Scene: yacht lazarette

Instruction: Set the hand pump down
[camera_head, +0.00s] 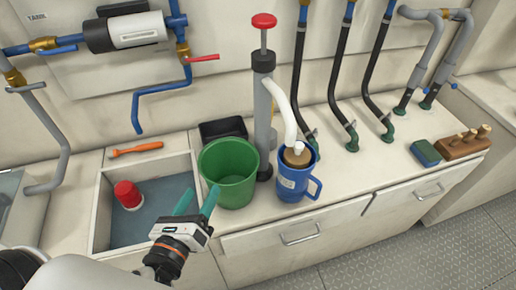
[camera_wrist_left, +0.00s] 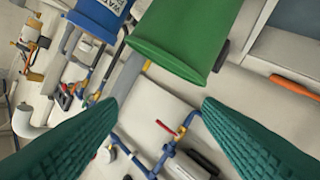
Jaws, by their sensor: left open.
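The hand pump (camera_head: 264,112) stands upright on the counter, a grey cylinder with a black collar and a red knob on top. Its white hose (camera_head: 283,112) curves down to a tan stopper-like piece in the mouth of the blue jug (camera_head: 290,184). The pump's foot is partly hidden by the green bucket (camera_head: 229,178). My left gripper (camera_head: 197,200) is open and empty in front and left of the bucket, apart from the pump. In the left wrist view its teal fingers (camera_wrist_left: 155,125) are spread, with the green bucket (camera_wrist_left: 180,35) and blue jug (camera_wrist_left: 100,12) above. My right gripper is out of view.
A recessed bin (camera_head: 100,215) holding a red-capped item (camera_head: 128,195) lies left of the bucket. An orange-handled tool (camera_head: 138,149) lies behind it. A black tray (camera_head: 223,129) sits behind the bucket. Black hoses (camera_head: 337,90) rise right of the jug.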

